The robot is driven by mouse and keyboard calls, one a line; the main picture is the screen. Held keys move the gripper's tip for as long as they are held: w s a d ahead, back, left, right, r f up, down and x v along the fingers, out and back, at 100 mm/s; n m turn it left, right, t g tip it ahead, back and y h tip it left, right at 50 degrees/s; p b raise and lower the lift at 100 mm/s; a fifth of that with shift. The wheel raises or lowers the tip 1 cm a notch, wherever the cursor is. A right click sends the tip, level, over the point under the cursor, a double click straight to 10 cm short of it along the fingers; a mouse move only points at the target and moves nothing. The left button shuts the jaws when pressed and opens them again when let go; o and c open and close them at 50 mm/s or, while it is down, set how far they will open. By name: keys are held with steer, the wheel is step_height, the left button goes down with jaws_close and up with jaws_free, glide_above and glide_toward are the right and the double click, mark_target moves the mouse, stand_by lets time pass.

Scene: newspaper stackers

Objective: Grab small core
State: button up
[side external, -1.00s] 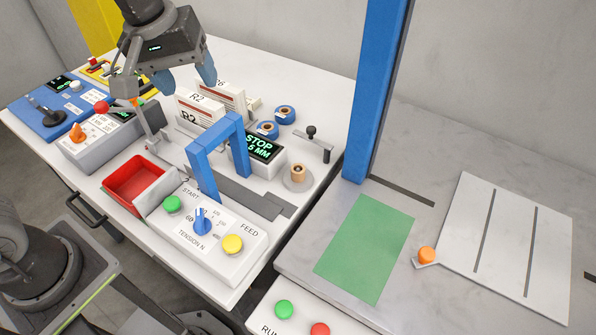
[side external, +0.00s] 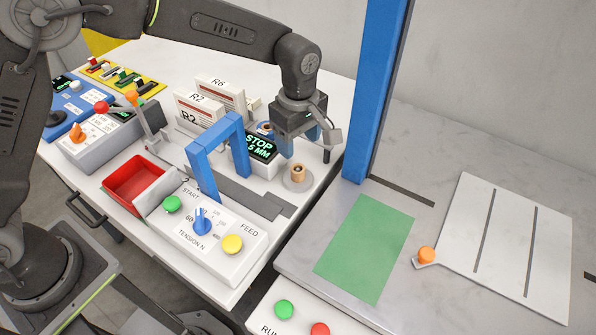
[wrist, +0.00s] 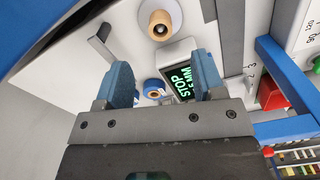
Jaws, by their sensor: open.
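A blue ring-shaped core (side external: 265,129) with a pale centre lies on the white table behind the STOP display; it is partly hidden by my gripper. In the wrist view a blue core (wrist: 155,90) shows between my fingers, below their tips in the scene, with no contact visible. A tan cylindrical core (side external: 298,170) stands upright on a round grey base; it also shows at the top of the wrist view (wrist: 159,24). My gripper (side external: 300,146) is open and empty, pointing down above the table behind the tan core. I cannot tell which core is called small.
The STOP display (side external: 261,147) stands close left of my gripper. A blue arch (side external: 204,165) and R2 and R6 cards (side external: 199,106) stand farther left. A blue post (side external: 374,100) rises to the right. A red tray (side external: 137,184) sits at the front left.

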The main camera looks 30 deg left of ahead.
mark_target(299, 169)
step_height(299, 169, down, 9)
steer(key=shift+r, duration=0.15)
stand_by(0.4)
steer(key=shift+c, duration=0.2)
steer(key=c, duration=1)
steer(key=shift+o, duration=0.2)
steer(key=shift+r, duration=0.1)
